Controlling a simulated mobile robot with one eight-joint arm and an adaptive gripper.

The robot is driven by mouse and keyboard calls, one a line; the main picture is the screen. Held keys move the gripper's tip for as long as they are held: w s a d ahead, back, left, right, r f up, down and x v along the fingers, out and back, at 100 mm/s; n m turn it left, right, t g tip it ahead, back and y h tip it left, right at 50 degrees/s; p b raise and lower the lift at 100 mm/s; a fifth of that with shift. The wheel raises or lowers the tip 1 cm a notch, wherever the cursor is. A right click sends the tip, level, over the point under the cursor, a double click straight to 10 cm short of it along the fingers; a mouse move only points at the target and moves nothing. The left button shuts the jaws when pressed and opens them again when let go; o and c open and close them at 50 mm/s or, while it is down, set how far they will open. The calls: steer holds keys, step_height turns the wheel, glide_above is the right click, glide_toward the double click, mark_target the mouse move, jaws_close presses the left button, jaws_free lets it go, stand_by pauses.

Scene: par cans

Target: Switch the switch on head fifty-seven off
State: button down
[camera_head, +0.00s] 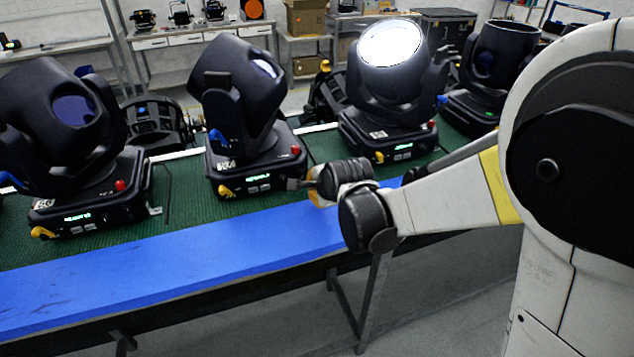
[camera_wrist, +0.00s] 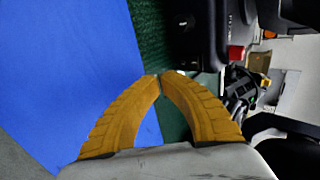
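Several black moving-head lights stand on the green mat. The left one (camera_head: 78,205), the middle one (camera_head: 255,170) and the lit one (camera_head: 388,135) each show a base with a small green display and a red part. I cannot read which is numbered fifty-seven. My gripper (camera_head: 297,184) is just right of the middle base, near its front right corner. In the wrist view its yellow fingers (camera_wrist: 160,75) meet at the tips, with nothing visible between them. A black base (camera_wrist: 205,40) with a red switch-like part (camera_wrist: 236,53) lies beyond the tips, to the right. Whether the fingertips touch anything is unclear.
A blue strip (camera_head: 190,257) runs along the bench's front edge, bordering the green mat (camera_head: 180,205). Another black head (camera_head: 485,75) stands at the right. Workbenches with boxes (camera_head: 305,18) line the back. Grey floor lies in front.

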mark_target(302, 174)
steer(key=shift+w+a+f+b, duration=0.1)
steer(key=shift+w+a+b, duration=0.1)
steer(key=shift+w, duration=0.55)
steer(key=shift+w+a+f+b, duration=0.1)
steer(key=shift+w+a+b, duration=0.1)
steer(key=shift+w, duration=0.5)
steer(key=shift+r, duration=0.1)
steer(key=shift+w+a+f+t+b, duration=0.1)
steer(key=shift+w+f+t+b, duration=0.1)
steer(key=shift+f+t+b, duration=0.3)
steer(key=shift+w+r, duration=0.15)
steer(key=shift+r, duration=0.2)
steer(key=shift+r, duration=0.1)
